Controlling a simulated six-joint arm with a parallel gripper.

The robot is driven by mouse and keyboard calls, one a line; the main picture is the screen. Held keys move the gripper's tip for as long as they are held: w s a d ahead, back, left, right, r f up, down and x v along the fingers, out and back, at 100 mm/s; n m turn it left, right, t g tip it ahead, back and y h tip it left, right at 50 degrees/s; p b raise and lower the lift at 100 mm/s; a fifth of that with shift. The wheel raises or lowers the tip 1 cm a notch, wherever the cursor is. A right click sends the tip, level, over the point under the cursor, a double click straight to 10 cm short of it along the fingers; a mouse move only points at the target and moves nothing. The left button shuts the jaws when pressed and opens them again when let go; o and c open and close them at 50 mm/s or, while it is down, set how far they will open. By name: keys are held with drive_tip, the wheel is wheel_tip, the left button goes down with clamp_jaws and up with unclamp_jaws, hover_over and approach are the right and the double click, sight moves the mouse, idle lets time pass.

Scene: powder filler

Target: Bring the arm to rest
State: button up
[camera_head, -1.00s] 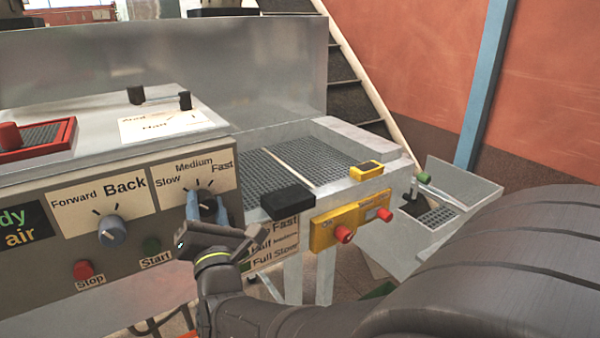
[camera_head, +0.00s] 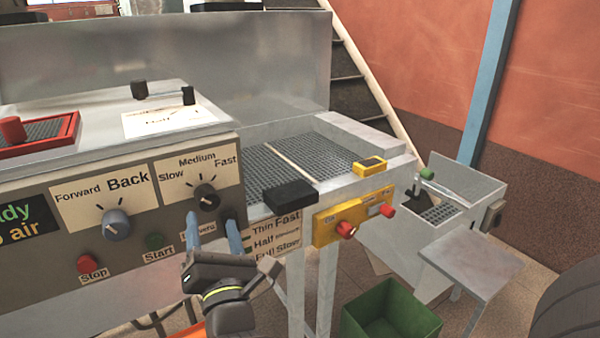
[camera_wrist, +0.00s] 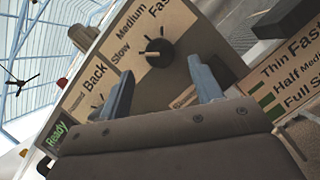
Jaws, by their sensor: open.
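My gripper (camera_head: 211,232) is in front of the control panel (camera_head: 60,232), below the Slow/Medium/Fast dial (camera_head: 206,197). Its two blue-grey fingers are spread and hold nothing. In the wrist view, my gripper (camera_wrist: 160,85) shows its fingers apart, with the black speed dial (camera_wrist: 158,52) beyond them. The dial stands clear of the fingers. In the head view, the fingers partly hide a label beside the Start button (camera_head: 155,241). I cannot tell the exact gap between the fingertips and the panel.
A Forward/Back dial (camera_head: 116,225) and a red Stop button (camera_head: 85,263) are left of the gripper. A black block (camera_head: 291,196) and a yellow switch box (camera_head: 352,216) project at the right. A green bin (camera_head: 392,312) and a grey side table (camera_head: 470,262) stand lower right.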

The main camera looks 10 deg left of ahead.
sight(210, 205)
drive_tip(key=shift+s+d+f, duration=0.15)
drive_tip(key=shift+s+d, duration=0.15)
drive_tip(key=shift+s, duration=0.15)
drive_tip(key=x, duration=0.7)
drive_tip(key=shift+w+a, duration=0.15)
drive_tip(key=shift+w, duration=0.1)
drive_tip(key=shift+m, duration=0.6)
drive_tip(key=shift+n, duration=0.4)
